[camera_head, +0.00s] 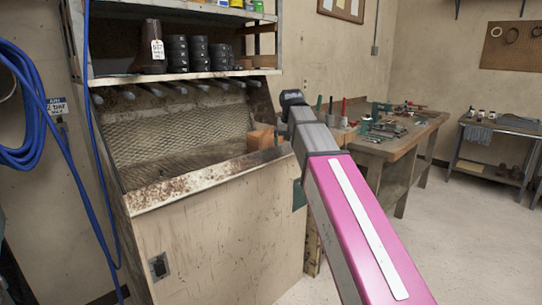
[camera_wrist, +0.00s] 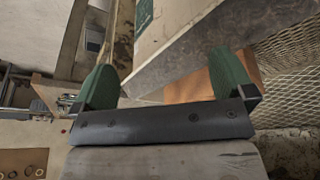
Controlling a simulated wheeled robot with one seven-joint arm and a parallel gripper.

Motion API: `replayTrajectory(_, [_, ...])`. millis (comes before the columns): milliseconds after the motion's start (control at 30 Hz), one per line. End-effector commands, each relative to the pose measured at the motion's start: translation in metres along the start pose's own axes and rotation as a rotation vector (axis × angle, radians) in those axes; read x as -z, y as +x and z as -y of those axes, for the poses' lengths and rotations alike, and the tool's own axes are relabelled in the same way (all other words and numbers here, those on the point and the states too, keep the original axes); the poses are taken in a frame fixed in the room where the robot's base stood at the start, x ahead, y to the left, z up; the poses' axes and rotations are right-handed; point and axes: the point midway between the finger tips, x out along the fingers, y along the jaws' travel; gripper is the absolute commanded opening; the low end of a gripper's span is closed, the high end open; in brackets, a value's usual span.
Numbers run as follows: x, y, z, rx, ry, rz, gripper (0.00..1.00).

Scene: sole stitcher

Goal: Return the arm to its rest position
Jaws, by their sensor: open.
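My arm (camera_head: 350,215), with a pink link and a grey link beyond it, reaches from the lower right toward the right end of the mesh-backed bench (camera_head: 200,190). In the wrist view my gripper (camera_wrist: 165,75) shows two green fingers set wide apart, with nothing held between them. An orange-brown block (camera_wrist: 190,88) lies beyond the fingers, partly hidden by the right one. It also shows in the head view (camera_head: 260,138) at the bench's right end. The fingers cannot be made out clearly in the head view.
A shelf (camera_head: 180,77) with stacked black parts overhangs the bench. A workbench (camera_head: 395,145) with tools stands behind my arm to the right. A smaller table (camera_head: 495,125) stands farther right. Blue hose (camera_head: 50,120) hangs at left. Floor (camera_head: 470,240) at lower right is clear.

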Motion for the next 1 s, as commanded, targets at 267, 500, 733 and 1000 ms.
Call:
replayTrajectory(267, [-0.056,0.101,-0.026,-0.005,-0.004,0.071,1.0])
replayTrajectory(500, [-0.109,0.174,-0.047,-0.004,-0.004,0.128,1.0])
replayTrajectory(733, [-0.168,0.235,-0.067,-0.002,-0.002,0.184,1.0])
replayTrajectory(1000, [-0.244,0.294,-0.087,0.005,0.004,0.248,1.0])
